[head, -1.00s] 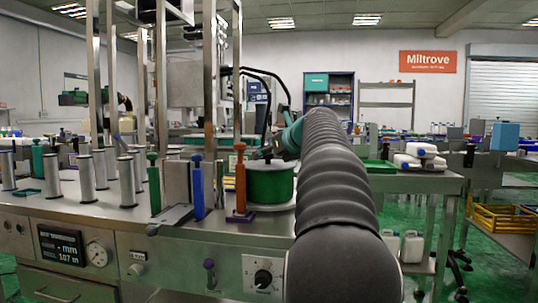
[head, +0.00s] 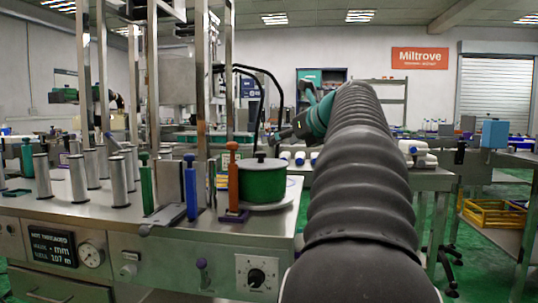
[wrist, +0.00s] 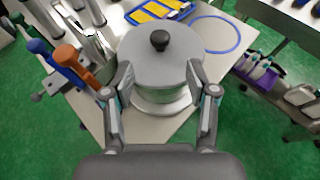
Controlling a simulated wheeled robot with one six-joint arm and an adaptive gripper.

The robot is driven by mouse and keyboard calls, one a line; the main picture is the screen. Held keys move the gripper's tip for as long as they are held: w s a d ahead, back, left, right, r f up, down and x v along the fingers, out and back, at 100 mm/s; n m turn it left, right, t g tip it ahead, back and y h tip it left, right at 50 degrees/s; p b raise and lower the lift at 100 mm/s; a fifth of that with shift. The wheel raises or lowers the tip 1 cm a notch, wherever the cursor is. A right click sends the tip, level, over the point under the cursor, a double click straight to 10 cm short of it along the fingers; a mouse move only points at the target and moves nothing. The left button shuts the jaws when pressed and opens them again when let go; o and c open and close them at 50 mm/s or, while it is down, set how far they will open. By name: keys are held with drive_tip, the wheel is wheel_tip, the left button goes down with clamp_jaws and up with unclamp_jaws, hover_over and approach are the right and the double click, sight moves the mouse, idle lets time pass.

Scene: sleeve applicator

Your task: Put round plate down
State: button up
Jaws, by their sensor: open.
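The round plate (head: 283,205) is pale and lies flat on the steel worktop near its right front corner. A green pot (head: 263,185) with a grey lid and black knob stands upright on it. In the wrist view the lid (wrist: 160,50) hides most of the plate, and the plate's pale rim (wrist: 160,109) shows below. My gripper (head: 279,138) is above and to the right of the pot in the head view. In the wrist view my gripper (wrist: 159,76) is open, its fingers apart on either side of the pot in the picture. It holds nothing.
An orange-handled post (head: 233,185) and a blue post (head: 191,188) stand just left of the pot. Several metal cylinders (head: 118,183) stand further left. A blue ring (wrist: 239,40) lies beyond the pot. The worktop (head: 150,217) ends at the right of the plate.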

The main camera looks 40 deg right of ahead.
drive_tip(key=a+f+n, duration=0.2)
drive_tip(key=a, duration=0.1)
drive_tip(key=a+f+n+g+y, duration=0.1)
drive_tip(key=a+f+n, duration=0.1)
drive_tip(key=a, duration=0.2)
drive_tip(key=w+a+f+n, duration=0.1)
drive_tip(key=a+f+n, duration=0.1)
drive_tip(key=a, duration=0.2)
drive_tip(key=shift+f+n+g, duration=0.2)
drive_tip(key=shift+n+g, duration=0.2)
drive_tip(key=s+a+f+n+g+y, duration=0.1)
drive_tip(key=s+a+f+n+g, duration=0.25)
drive_tip(key=a+f+n, duration=0.75)
drive_tip(key=s+a+f+n+g, duration=0.1)
drive_tip(key=s+a+f+n, duration=0.5)
drive_tip(key=s+f+n, duration=0.2)
drive_tip(key=s+a+f+n+g, duration=0.1)
drive_tip(key=s+a+f+n, duration=0.6)
drive_tip(key=f+n, duration=0.4)
drive_tip(key=shift+s+a+f+h, duration=0.25)
drive_tip(key=shift+s+f+h, duration=0.25)
drive_tip(key=shift+s, duration=0.35)
drive_tip(key=shift+g, duration=0.25)
wheel_tip(320, 180, up, 3)
drive_tip(key=p, duration=0.2)
drive_tip(key=shift+f+p, duration=0.15)
drive_tip(key=shift+p, duration=0.25)
